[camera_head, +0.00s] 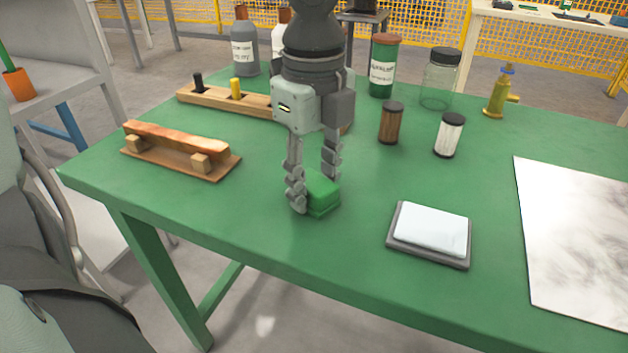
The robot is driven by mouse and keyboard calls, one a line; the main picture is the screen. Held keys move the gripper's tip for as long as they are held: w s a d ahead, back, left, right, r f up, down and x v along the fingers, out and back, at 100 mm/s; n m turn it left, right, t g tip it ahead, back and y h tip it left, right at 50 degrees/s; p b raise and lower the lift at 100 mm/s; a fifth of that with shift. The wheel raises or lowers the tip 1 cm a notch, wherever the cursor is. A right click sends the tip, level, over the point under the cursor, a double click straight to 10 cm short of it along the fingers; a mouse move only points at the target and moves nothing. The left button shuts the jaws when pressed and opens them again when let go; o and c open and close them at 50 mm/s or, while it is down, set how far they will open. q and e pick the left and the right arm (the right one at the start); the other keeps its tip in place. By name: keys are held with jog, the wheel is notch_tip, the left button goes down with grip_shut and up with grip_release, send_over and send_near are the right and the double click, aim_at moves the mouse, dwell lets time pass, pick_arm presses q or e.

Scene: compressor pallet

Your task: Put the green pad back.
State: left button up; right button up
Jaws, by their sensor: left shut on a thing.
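The green pad (322,193) is a small green block at the front middle of the green table. My left gripper (315,190) points down from above and is shut on the pad, with its fingers on either side of it. The pad is at or very close to the table top; I cannot tell whether it touches. Part of the pad is hidden behind the near finger. My right gripper is not in view.
A grey tray with a white pad (430,232) lies to the right. A wooden piece on blocks (180,148) and a slotted wooden rack (225,98) stand left. Jars, bottles and a brass valve (498,95) stand behind. A marbled sheet (580,235) covers the right side.

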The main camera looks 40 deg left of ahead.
aim_at(314, 181)
pick_arm(q)
jog(key=o, duration=1.1)
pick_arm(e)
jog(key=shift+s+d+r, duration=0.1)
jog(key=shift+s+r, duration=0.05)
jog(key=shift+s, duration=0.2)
pick_arm(q)
jog(key=shift+r, duration=0.1)
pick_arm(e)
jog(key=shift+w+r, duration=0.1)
pick_arm(q)
jog(key=shift+r+p, duration=0.2)
jog(key=shift+p, duration=0.15)
notch_tip(314, 181, up, 12)
jog(key=shift+f, duration=0.2)
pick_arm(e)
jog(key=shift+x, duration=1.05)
